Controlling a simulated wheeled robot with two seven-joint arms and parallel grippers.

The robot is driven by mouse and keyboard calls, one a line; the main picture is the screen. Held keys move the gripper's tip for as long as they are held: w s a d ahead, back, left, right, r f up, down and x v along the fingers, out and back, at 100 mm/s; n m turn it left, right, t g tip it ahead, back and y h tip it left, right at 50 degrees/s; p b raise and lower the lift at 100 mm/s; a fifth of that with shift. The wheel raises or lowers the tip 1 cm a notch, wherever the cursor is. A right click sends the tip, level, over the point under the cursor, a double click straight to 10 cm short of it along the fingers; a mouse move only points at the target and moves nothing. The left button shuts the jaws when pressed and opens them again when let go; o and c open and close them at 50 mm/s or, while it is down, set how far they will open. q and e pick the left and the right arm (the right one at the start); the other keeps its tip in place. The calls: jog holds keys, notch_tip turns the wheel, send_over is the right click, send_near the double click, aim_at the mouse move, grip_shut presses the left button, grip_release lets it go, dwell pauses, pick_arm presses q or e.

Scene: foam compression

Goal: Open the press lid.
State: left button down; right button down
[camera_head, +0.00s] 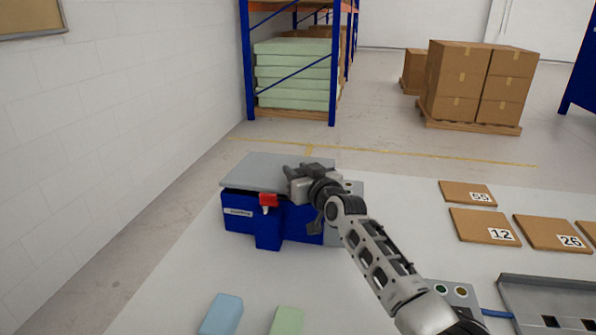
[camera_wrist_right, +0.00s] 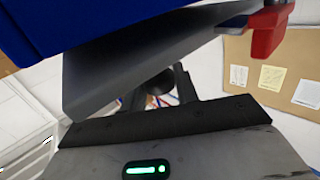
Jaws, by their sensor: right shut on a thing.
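The press (camera_head: 290,222) is a blue box on the table, left of centre in the head view. Its flat grey lid (camera_head: 262,172) lies over the top, nearly level; I cannot tell whether it is slightly raised. A red latch (camera_head: 268,200) is on its front. My right gripper (camera_head: 290,174) is at the lid's right side. In the right wrist view the fingers (camera_wrist_right: 160,92) are closed around a dark round handle part (camera_wrist_right: 160,82) by the grey lid (camera_wrist_right: 110,68), with the blue body (camera_wrist_right: 60,25) and red latch (camera_wrist_right: 266,28) above. My left gripper is out of view.
Foam blocks, blue (camera_head: 221,314) and green (camera_head: 287,320), lie at the table's front. Numbered brown boards (camera_head: 482,227) lie at the right. A button box (camera_head: 455,294) and grey metal tray (camera_head: 548,292) are at front right. A white wall (camera_head: 110,120) is left.

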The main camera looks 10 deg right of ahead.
jog(key=w+d+r+m+g+p, duration=0.1)
jog(key=w+r+m+g+p, duration=0.1)
jog(key=w+r, duration=0.3)
jog(key=shift+d+r+g+h, duration=0.35)
jog(key=shift+r+g, duration=0.45)
jog(key=shift+r, duration=1.25)
jog(key=shift+w, duration=0.1)
jog(key=c, duration=1.1)
grip_release()
jog(key=shift+f, duration=0.15)
jog(key=v, duration=1.6)
jog(key=shift+d, duration=0.1)
